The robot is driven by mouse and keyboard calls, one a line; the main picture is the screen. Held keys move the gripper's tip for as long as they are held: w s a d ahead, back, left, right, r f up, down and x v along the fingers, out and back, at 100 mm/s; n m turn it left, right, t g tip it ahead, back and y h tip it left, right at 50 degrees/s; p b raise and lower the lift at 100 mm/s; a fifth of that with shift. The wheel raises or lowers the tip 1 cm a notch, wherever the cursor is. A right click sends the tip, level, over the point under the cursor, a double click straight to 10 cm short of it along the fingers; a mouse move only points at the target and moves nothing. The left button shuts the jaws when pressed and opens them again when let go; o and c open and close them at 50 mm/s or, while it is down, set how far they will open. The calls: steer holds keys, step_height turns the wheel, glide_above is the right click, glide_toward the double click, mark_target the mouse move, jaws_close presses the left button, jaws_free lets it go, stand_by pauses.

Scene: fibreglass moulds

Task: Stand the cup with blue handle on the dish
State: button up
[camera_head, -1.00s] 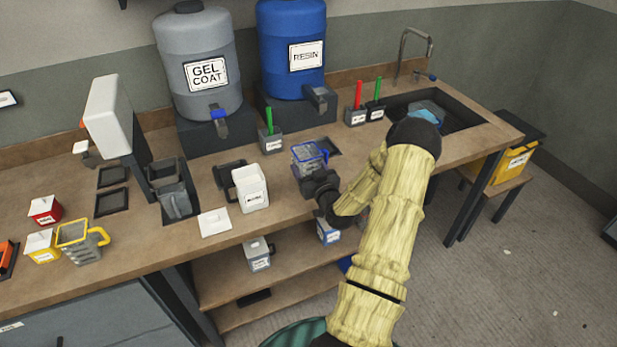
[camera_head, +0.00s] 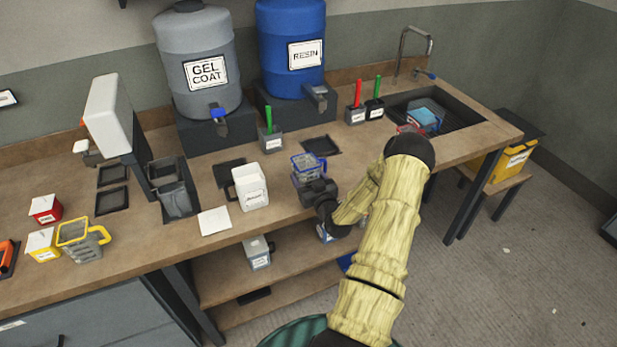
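The cup with blue handle (camera_head: 305,168) is a clear grey cup with a blue rim, near the front edge of the bench. It looks upright, with its handle on the right. A dark, shallow square dish (camera_head: 322,145) lies just behind it, empty. My gripper (camera_head: 316,189) is at the cup's lower front, very close to it or touching. Its fingertips are hidden, so I cannot see whether they close on the cup or whether the cup rests on the bench.
A white jug (camera_head: 250,187) and a white square (camera_head: 214,221) are to the left. Behind stand a green-handled pot (camera_head: 269,137) and the blue resin drum (camera_head: 293,45). The sink (camera_head: 462,112) is at right. A yellow-handled cup (camera_head: 82,240) is far left.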

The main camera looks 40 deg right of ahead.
steer(key=o, duration=0.4)
steer(key=shift+c, duration=0.2)
steer(key=shift+d, duration=0.1)
steer(key=shift+r+p, duration=0.25)
steer(key=shift+p, duration=0.05)
steer(key=b+v, duration=0.3)
steer(key=v, duration=0.9)
steer(key=shift+b, duration=0.35)
